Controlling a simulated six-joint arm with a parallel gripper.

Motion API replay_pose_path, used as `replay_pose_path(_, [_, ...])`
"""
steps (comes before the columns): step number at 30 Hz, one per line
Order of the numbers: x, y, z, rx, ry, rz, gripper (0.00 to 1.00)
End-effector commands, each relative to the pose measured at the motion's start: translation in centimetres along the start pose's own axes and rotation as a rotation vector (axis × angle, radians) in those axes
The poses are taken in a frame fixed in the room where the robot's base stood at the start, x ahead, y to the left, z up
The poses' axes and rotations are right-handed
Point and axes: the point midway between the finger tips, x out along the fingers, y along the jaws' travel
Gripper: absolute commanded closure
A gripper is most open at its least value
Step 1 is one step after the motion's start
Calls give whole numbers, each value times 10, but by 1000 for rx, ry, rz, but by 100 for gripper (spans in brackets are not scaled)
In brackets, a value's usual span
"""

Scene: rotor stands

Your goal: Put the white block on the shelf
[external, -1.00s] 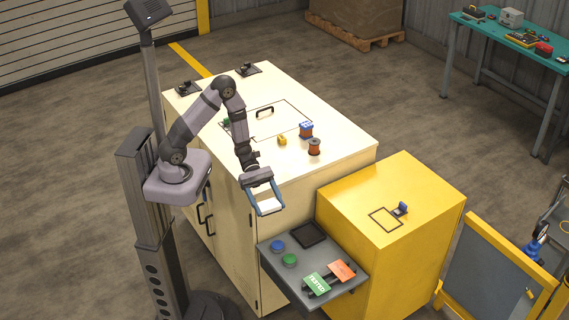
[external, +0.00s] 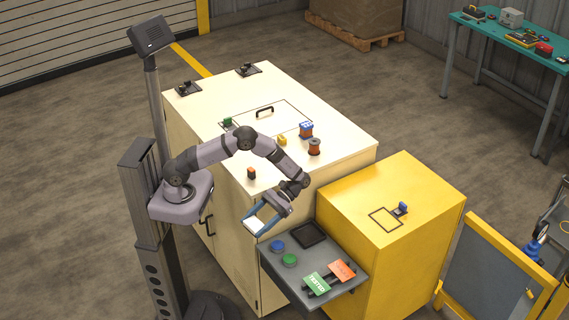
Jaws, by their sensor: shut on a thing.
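The white block (external: 253,225) is held between the blue fingers of my gripper (external: 258,227), which is shut on it. My gripper is tilted, pointing down and to the left. In the picture, the block appears by the front edge of the cream cabinet, just left of the grey shelf (external: 333,292). Its exact height and gap to the shelf cannot be told. The shelf juts out in front of the yellow cabinet. It carries a blue disc (external: 277,245), a green disc (external: 289,260), a black square tray (external: 308,235), and green and orange cards.
The cream cabinet (external: 345,150) carries an orange-and-black block (external: 251,173), a copper spool (external: 314,146), a blue-and-orange part (external: 306,130) and a yellow block (external: 282,140). The yellow cabinet (external: 430,185) has a small blue part on top. The shelf's left front corner looks bare.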

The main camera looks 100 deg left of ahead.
Motion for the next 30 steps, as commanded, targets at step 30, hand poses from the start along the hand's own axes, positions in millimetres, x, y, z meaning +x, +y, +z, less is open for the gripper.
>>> replay_pose_path(30, [-92,-20,-116,611,6,-1479,61])
